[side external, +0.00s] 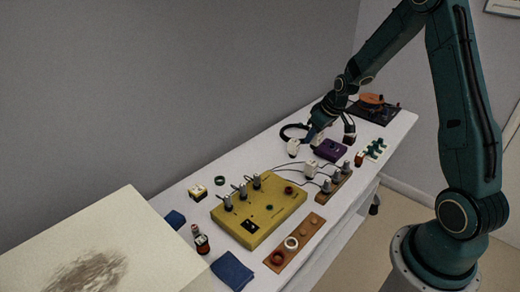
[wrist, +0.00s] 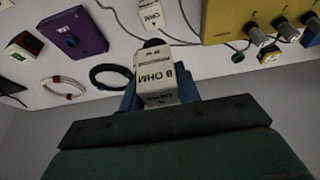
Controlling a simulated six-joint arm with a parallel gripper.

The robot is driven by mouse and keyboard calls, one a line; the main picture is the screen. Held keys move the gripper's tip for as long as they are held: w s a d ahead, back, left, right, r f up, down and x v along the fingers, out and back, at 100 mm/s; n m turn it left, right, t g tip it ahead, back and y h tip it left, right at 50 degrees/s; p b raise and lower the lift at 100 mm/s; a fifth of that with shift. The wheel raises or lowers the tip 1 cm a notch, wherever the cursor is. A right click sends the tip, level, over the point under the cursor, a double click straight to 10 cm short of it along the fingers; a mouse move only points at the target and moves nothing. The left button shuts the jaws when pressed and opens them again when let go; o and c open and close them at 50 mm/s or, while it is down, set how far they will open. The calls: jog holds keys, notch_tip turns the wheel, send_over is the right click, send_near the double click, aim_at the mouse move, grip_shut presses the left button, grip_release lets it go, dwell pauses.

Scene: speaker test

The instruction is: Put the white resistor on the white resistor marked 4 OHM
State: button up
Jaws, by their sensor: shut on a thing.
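My gripper (wrist: 158,97) is shut on a white resistor (wrist: 155,70), a block with dark lettering that reads like 8 OHM. In the side view my gripper (side external: 311,133) holds this resistor (side external: 293,147) above the table. A second white resistor (wrist: 151,14) lies on the table near the top of the wrist view. Its label shows OHM, but I cannot read the number. It seems to be the white block (side external: 311,168) beside the cables in the side view. The two resistors are apart.
A yellow box (side external: 260,212) with plugs and cables stands in the middle of the white table. A purple box (side external: 330,149) sits behind the resistor on the table. A wooden strip with plugs (side external: 334,185) is close by. A black cable coil (wrist: 111,77) lies near my gripper.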

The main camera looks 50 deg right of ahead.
aim_at(312, 147)
jog(key=shift+f, duration=2.7)
jog(key=shift+f, duration=0.2)
jog(key=o, duration=1)
jog(key=shift+r, duration=0.25)
jog(key=shift+v, duration=5.95)
